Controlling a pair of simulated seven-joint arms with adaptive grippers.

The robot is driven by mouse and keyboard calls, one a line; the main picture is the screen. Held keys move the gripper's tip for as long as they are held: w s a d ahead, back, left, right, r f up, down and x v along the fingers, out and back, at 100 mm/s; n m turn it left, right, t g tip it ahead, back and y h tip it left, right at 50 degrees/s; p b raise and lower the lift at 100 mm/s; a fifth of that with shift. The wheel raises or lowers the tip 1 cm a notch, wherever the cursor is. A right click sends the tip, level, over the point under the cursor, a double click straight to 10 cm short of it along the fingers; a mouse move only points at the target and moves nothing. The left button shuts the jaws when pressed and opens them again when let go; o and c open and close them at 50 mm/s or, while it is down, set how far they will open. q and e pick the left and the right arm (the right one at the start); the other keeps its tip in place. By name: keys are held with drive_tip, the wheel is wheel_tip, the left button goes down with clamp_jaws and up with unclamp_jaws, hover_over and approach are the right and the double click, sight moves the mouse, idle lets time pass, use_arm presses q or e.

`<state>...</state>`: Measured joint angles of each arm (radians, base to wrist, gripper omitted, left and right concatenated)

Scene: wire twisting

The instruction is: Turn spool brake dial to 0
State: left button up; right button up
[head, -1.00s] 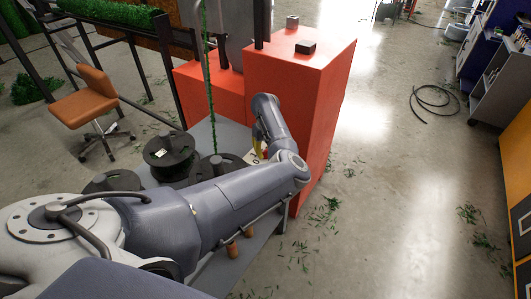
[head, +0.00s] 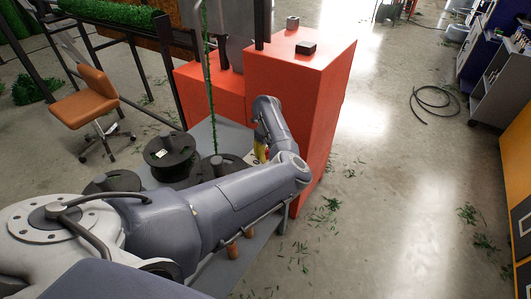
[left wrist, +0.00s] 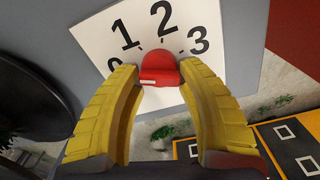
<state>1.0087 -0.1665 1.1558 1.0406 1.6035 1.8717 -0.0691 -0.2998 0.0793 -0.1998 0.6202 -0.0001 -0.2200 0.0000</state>
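The red brake dial (left wrist: 158,70) sits on a white number plate (left wrist: 105,32), seen in the left wrist view. The plate reads 1, 2 and 3; a figure at its left is partly hidden behind a finger. My left gripper (left wrist: 159,75) has its yellow fingertips on either side of the dial, and both appear to touch it. A pale mark shows on the dial's face; I cannot tell which number it points to. In the head view my left gripper (head: 261,152) shows only as a bit of yellow beside the plate (head: 250,158). My right gripper is out of view.
Black spools (head: 171,153) stand on the grey bench left of my arm. A tall red cabinet (head: 300,85) rises close behind the wrist. A green twisted strand (head: 210,95) hangs above the bench. The floor to the right is mostly open.

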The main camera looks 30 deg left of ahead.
sight(266, 152)
use_arm(q)
drive_tip(key=o, duration=0.4)
drive_tip(key=shift+a+r, duration=0.1)
drive_tip(key=shift+o, duration=0.2)
drive_tip(key=shift+a+r, duration=0.1)
drive_tip(key=shift+w, duration=0.1)
drive_tip(key=shift+r, duration=0.2)
wheel_tip(266, 152, up, 12)
drive_tip(key=shift+f, duration=0.25)
